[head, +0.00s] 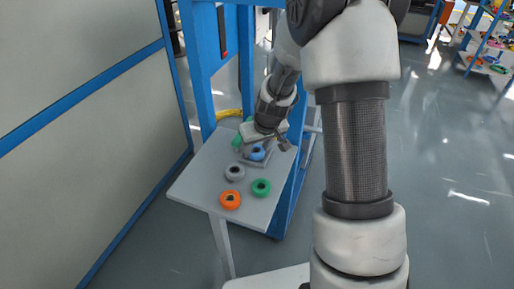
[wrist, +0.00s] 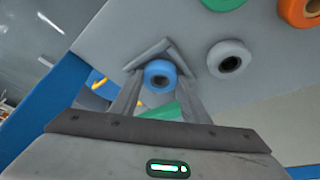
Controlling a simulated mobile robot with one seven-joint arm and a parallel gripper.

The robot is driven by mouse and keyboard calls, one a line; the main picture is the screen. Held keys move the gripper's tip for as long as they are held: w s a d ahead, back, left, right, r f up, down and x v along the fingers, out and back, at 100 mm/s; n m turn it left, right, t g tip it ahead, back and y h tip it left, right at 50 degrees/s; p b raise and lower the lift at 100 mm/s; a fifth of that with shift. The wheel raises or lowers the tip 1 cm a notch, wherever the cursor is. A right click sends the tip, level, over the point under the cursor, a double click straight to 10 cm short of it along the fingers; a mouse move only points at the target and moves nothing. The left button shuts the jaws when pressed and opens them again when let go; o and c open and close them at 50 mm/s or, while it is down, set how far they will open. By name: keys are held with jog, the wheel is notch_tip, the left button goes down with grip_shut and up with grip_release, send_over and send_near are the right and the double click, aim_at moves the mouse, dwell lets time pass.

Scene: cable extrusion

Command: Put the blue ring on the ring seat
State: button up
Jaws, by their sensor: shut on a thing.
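The blue ring (head: 257,153) is at the far part of the grey table, over a small grey square plate (head: 246,161) that looks like the ring seat. In the wrist view the blue ring (wrist: 160,67) lies between the tips of my gripper (wrist: 159,80), which is shut on it. In the head view my gripper's fingers are mostly hidden by the wrist.
A grey ring (head: 235,173), a green ring (head: 261,187) and an orange ring (head: 230,200) lie on the table (head: 195,185) nearer to me. A blue frame (head: 196,70) stands at the table's back left.

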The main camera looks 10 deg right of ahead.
jog(key=o, duration=1.1)
jog(key=shift+o, duration=0.2)
